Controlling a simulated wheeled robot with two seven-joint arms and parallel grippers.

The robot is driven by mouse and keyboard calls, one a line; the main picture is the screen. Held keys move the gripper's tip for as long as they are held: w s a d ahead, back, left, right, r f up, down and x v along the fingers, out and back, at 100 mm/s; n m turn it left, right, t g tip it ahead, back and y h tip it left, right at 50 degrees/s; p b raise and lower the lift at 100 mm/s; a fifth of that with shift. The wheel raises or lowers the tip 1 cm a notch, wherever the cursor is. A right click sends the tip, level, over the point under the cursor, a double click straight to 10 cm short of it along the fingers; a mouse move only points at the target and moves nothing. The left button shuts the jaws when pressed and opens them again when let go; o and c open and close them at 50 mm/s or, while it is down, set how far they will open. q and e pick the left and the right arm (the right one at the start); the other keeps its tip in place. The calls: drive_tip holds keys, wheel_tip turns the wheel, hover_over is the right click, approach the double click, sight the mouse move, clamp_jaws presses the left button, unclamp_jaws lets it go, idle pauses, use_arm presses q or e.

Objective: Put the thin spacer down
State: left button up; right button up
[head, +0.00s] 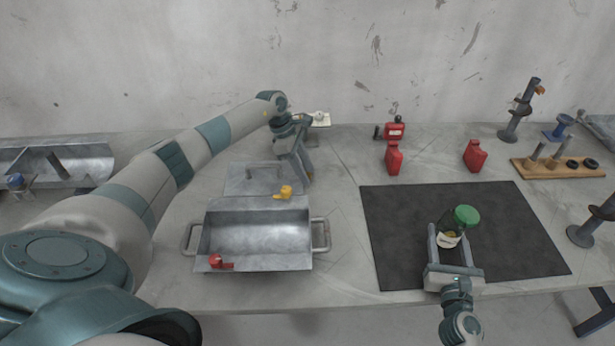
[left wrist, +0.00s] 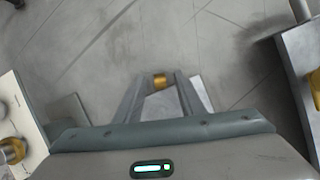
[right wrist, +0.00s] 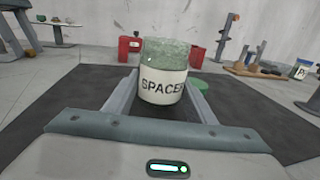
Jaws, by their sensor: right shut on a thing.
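A small brass-coloured piece (left wrist: 160,80), likely the thin spacer, shows between the fingertips in the left wrist view. My left gripper (left wrist: 163,76) points down with its fingers apart. Whether the piece touches a finger or the surface below is unclear. My right gripper (head: 450,246) is shut on a glass jar (right wrist: 162,72) labelled "SPACE…". A green lid (right wrist: 199,84) shows behind the jar; in the head view it (head: 466,216) overlaps the jar.
A metal tray (head: 215,262) holds a red piece (head: 220,262) at its front edge; a yellow piece (head: 283,193) is at its back. Red cans (head: 394,158) stand behind the dark mat (head: 400,215). A wooden rack (head: 560,167) is at right. The mat's left part is clear.

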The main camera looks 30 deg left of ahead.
use_arm(q)
clamp_jaws()
idle(0.3)
wheel_tip(320, 180, up, 10)
idle(0.6)
idle(0.4)
